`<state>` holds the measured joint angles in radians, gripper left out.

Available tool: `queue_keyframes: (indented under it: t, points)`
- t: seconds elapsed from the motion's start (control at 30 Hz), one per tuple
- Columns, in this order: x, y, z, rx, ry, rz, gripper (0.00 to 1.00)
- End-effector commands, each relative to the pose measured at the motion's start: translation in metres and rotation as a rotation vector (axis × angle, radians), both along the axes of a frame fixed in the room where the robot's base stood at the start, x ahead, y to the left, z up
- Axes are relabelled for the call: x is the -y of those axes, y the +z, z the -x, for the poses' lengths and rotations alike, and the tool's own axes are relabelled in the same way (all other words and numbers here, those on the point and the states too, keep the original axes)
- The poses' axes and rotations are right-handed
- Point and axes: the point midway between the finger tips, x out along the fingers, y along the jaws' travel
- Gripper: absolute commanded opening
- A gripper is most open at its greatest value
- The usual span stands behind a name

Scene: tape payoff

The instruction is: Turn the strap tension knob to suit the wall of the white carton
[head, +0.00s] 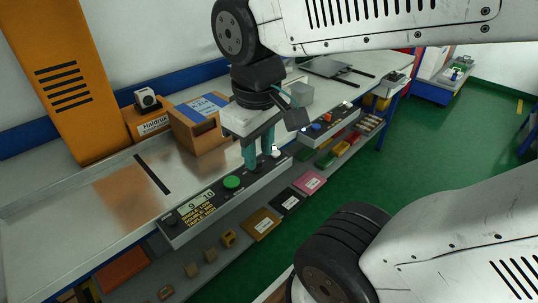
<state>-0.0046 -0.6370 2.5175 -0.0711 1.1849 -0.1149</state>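My gripper (256,160) points down over the right part of a long grey control panel (210,208) on the bench's front edge. Its two teal fingers show a narrow gap between them. Their tips are at or just above the panel face, and whatever lies between them is hidden. The panel carries a small display, yellow lettering too small to read surely, a green button (232,182) and a dark knob (172,219) at its left end. A small white knob (275,152) sits right of the fingers. A pale, whitish box (300,92) stands behind the gripper; I cannot tell if it is the carton.
A brown box with blue tape (187,137) and an orange machine housing (60,70) stand behind the panel. A second control panel (325,125) lies to the right. Coloured cards and small parts lie on a lower shelf. The green floor at right is clear.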

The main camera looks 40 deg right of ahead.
Motion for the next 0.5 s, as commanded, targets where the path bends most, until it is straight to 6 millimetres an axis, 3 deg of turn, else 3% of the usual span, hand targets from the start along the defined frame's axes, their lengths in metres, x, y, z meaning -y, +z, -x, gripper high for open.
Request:
queue_keyframes:
  t: [0.27, 0.5]
  points:
    - [0.046, -0.041, -0.09, -0.181, 0.431, 0.163, 0.32]
    - [0.081, -0.098, -0.154, -0.339, 0.811, 0.229, 0.32]
